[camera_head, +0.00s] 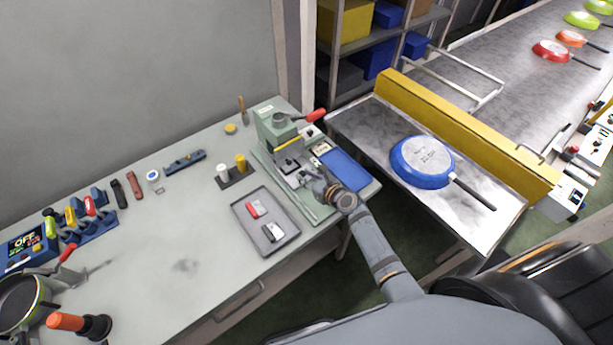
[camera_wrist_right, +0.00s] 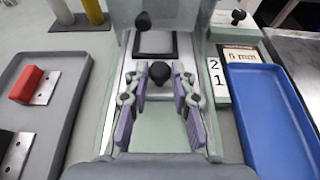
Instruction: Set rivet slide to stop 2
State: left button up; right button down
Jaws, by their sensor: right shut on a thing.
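The pale green rivet press (camera_head: 280,140) stands at the right end of the bench. Its slide carries a black knob (camera_wrist_right: 160,72) at the front of a light metal track, under the press head. My right gripper (camera_head: 316,182) reaches in from the front; in the right wrist view its fingers (camera_wrist_right: 161,80) are closed around the knob. A white stop plate (camera_wrist_right: 217,82) beside the track reads 2 farther back and 1 nearer. The knob looks roughly level with the 2, but exact seating on a stop cannot be told. My left gripper is out of view.
A grey tray (camera_head: 240,218) with red and black handled parts lies left of the press. A blue tray (camera_wrist_right: 265,110) and a "5 mm" label (camera_wrist_right: 240,57) are close on the right. A blue pan (camera_head: 422,162) lies on the metal table beyond.

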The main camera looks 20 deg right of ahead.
aim_at(299, 168)
jog(key=shift+w+a+r, duration=0.1)
jog(key=shift+w+a, duration=0.15)
jog(key=shift+w, duration=0.4)
jog(key=shift+w+a+f, duration=0.1)
jog(key=shift+w+a, duration=0.1)
jog(key=shift+w, duration=0.45)
jog(key=shift+w+a+r, duration=0.1)
jog(key=shift+w+a, duration=0.15)
jog(key=shift+w, duration=0.4)
jog(key=c, duration=1.5)
grip_release()
jog(key=o, duration=0.3)
jog(key=shift+w, duration=0.1)
jog(key=shift+o, duration=0.2)
jog(key=v, duration=1.2)
